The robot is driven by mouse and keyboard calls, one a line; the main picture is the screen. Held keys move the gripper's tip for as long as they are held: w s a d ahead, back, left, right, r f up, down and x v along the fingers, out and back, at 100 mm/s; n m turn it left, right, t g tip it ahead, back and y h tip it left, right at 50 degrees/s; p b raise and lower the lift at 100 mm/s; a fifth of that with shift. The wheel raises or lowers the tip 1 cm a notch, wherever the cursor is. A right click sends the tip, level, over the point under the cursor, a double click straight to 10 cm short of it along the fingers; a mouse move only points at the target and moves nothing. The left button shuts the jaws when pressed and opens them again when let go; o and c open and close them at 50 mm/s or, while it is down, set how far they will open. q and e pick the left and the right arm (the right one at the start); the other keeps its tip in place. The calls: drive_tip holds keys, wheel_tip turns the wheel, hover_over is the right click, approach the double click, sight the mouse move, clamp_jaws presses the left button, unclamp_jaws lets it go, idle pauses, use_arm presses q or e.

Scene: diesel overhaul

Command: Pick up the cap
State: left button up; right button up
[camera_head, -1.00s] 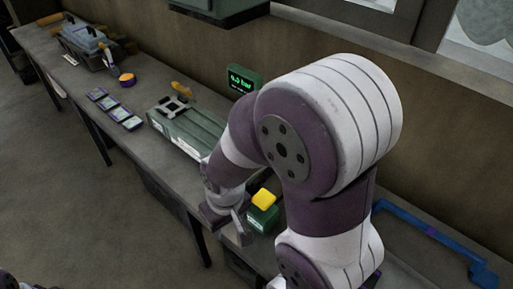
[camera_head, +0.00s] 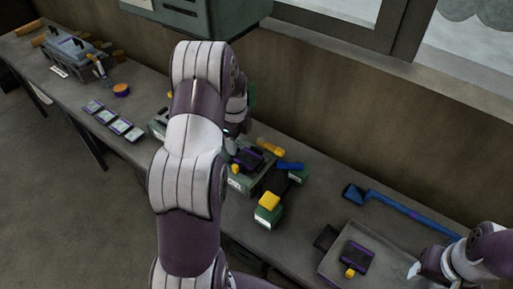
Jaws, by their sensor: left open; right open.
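I cannot tell for sure which object is the cap. One candidate is the round orange and purple piece (camera_head: 121,90) lying on the bench at the left. Others are the yellow top (camera_head: 269,201) on a small green box and the small yellow piece (camera_head: 350,272) in the tray. My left gripper (camera_head: 233,150) is open, mostly hidden behind its own arm, above or beside the long green box (camera_head: 262,180) at mid-bench. My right gripper (camera_head: 413,270) is open and empty at the tray's right side.
A grey tray (camera_head: 331,265) holding a dark purple block (camera_head: 357,256) stands at the lower right. A blue bar tool (camera_head: 400,207) lies behind it. Several flat cards (camera_head: 110,118) and a grey toolbox (camera_head: 75,55) lie at the left. The wall closes off the back.

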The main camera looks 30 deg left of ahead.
sight(234, 165)
use_arm(q)
drive_tip(key=shift+m, duration=0.6)
drive_tip(key=f+p, duration=0.1)
drive_tip(key=f, duration=0.3)
drive_tip(key=a+f+p, duration=0.1)
drive_tip(key=f+p, duration=0.1)
drive_tip(key=f, duration=0.2)
drive_tip(key=a+f+p, duration=0.1)
drive_tip(key=f+p, duration=0.1)
drive_tip(key=f, duration=0.2)
drive_tip(key=shift+w+a+f, duration=0.1)
drive_tip(key=shift+f, duration=0.3)
clamp_jaws()
drive_tip(key=shift+r, duration=0.1)
